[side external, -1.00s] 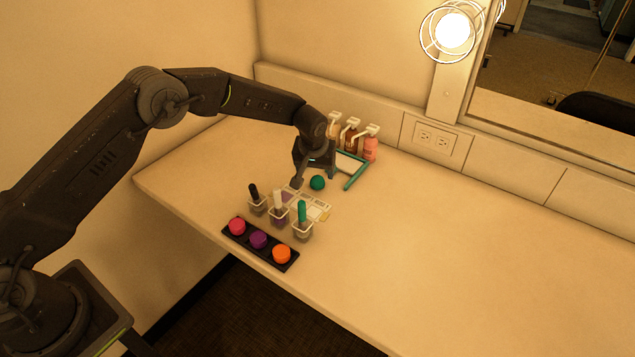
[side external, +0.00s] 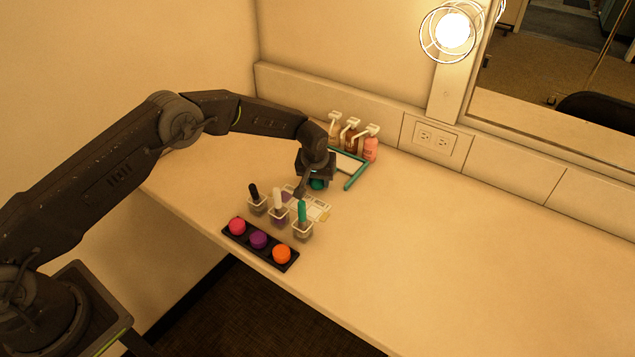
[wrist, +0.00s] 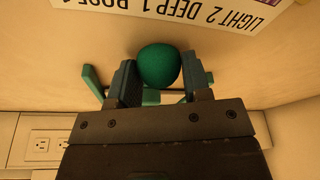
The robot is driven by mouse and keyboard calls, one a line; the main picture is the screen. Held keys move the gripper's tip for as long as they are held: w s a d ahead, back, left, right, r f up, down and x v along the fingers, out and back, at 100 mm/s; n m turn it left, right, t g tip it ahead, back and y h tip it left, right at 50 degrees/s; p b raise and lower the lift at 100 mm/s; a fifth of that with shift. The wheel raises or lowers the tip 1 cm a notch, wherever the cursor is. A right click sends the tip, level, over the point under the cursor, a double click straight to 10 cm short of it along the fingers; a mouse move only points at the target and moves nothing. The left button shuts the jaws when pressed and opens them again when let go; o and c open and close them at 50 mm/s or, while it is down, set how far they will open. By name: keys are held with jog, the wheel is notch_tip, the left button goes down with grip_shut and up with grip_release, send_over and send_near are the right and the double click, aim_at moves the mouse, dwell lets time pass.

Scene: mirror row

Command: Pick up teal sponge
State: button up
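The teal sponge (wrist: 160,66) is a round, dark teal ball between the two fingers of my gripper (wrist: 158,62) in the wrist view. It fills almost all the space between the fingertips; whether both fingers press on it cannot be made out. In the side view, the sponge (side external: 317,184) shows only partly under my gripper (side external: 316,180), which points down over it. The sponge appears to rest at table height, and the rest of it is hidden by the gripper.
A teal-edged frame (side external: 356,180) and pump bottles (side external: 370,149) stand behind my gripper. A lettered card (wrist: 225,12) lies close by. The table's right side is clear.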

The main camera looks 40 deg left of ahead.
jog(key=c, duration=0.4)
jog(key=shift+c, duration=0.2)
jog(key=shift+r, duration=0.5)
jog(key=r, duration=0.2)
jog(key=a+r, duration=0.1)
jog(key=shift+s+r, duration=0.15)
jog(key=shift+r, duration=0.25)
jog(key=s+a+r, duration=0.4)
jog(key=a+r, duration=0.2)
jog(key=a, duration=0.3)
jog(key=shift+s+a, duration=0.15)
jog(key=shift+a, duration=0.2)
jog(key=shift+r, duration=0.1)
